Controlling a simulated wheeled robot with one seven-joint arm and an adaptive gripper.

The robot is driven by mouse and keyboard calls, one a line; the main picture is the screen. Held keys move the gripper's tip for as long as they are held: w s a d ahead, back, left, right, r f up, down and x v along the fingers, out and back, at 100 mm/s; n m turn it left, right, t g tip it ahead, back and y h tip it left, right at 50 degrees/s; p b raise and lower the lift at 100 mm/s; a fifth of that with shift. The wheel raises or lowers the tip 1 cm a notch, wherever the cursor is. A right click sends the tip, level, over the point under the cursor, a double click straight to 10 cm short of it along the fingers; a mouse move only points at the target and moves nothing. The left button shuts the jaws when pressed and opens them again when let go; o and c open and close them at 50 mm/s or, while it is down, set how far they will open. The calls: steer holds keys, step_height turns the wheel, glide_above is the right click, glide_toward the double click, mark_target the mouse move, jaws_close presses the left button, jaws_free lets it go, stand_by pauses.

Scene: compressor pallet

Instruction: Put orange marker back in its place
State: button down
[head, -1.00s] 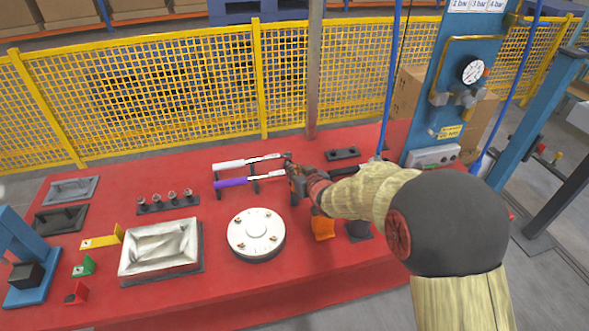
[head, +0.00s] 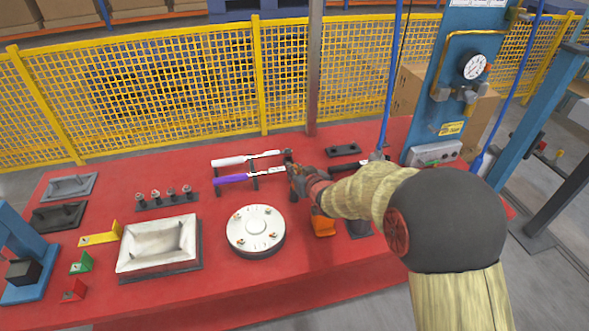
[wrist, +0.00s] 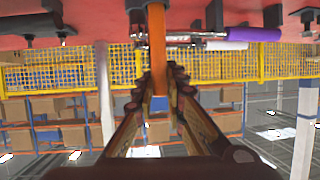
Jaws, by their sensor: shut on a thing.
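The orange marker (wrist: 157,52) is a long orange bar standing upright in the wrist view, passing between my fingers. My gripper (wrist: 158,78) is shut on it. In the head view my gripper (head: 293,175) is over the red table, at the right end of a small dark rack. The marker cannot be made out there. A white-handled marker (head: 230,161) and a purple-handled one (head: 231,180) lie across that rack. They also show in the wrist view, the purple one (wrist: 255,34) and the white one (wrist: 225,45), right of the orange bar.
The red table (head: 210,285) also holds a round white flange (head: 255,231), a metal tray (head: 157,245), several small posts, and an orange block (head: 322,224) under my arm. A blue gauge panel (head: 440,90) stands at the right. A yellow fence (head: 180,95) runs behind.

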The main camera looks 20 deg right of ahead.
steer(key=shift+f+b, duration=0.6)
steer(key=shift+f, duration=0.25)
steer(key=c, duration=1.7)
jaws_free()
steer(key=shift+c, duration=0.2)
steer(key=v, duration=1.2)
steer(key=s+d+r+m+g+h+p, duration=0.1)
steer(key=s+d+r+m+g+h, duration=0.15)
steer(key=s+r, duration=0.75)
steer(key=s+a+g, duration=0.2)
steer(key=s, duration=0.7)
steer(key=s+a+r+n+g+p, duration=0.1)
steer(key=s+g, duration=0.2)
steer(key=s, duration=0.7)
steer(key=shift+s+a+r+y, duration=0.2)
steer(key=shift+s+a+y, duration=0.1)
steer(key=shift+a+y, duration=0.15)
